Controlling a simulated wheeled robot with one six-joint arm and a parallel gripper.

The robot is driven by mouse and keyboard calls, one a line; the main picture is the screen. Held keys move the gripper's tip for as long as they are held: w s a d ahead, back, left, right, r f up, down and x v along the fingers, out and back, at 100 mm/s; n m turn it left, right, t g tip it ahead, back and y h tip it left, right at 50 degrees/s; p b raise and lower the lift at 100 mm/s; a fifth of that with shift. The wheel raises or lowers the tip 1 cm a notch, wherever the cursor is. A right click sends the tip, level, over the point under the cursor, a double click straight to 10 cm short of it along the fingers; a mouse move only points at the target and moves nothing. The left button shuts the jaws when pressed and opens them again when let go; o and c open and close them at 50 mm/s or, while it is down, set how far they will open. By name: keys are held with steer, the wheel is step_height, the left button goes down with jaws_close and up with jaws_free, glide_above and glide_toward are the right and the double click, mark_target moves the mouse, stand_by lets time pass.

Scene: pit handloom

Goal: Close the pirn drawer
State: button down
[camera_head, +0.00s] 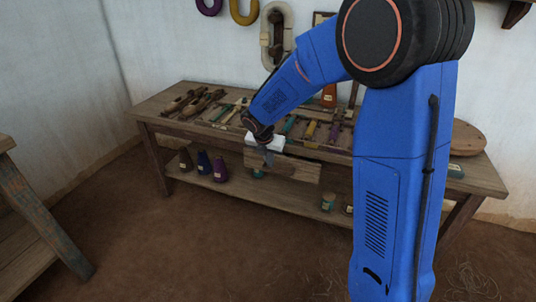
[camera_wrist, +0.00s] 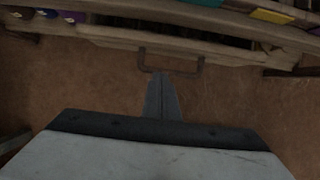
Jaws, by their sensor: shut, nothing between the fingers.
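The pirn drawer (camera_head: 298,168) shows as a plain wooden front below the bench top in the head view. It appears to stand out from the bench's front edge; how far is hard to tell. In the wrist view the drawer front (camera_wrist: 225,48) runs across the top, with a dark U-shaped handle (camera_wrist: 187,69) on it. My gripper (camera_head: 269,160) is at the left part of the drawer front in the head view. In the wrist view its fingers (camera_wrist: 162,76) are together and empty, with tips at the handle's bar. Whether they touch it is unclear.
The wooden bench (camera_head: 148,109) carries shuttles (camera_head: 197,103) and several small tools. Its lower shelf (camera_head: 238,186) holds dark, blue and purple cones (camera_head: 220,170) and a green spool (camera_head: 328,201). A wooden frame (camera_head: 40,225) stands at left.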

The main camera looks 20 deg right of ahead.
steer(key=shift+w+d+f, duration=0.1)
steer(key=shift+w+d, duration=0.5)
steer(key=shift+w, duration=0.25)
steer(key=shift+w+d, duration=0.6)
steer(key=shift+w, duration=0.2)
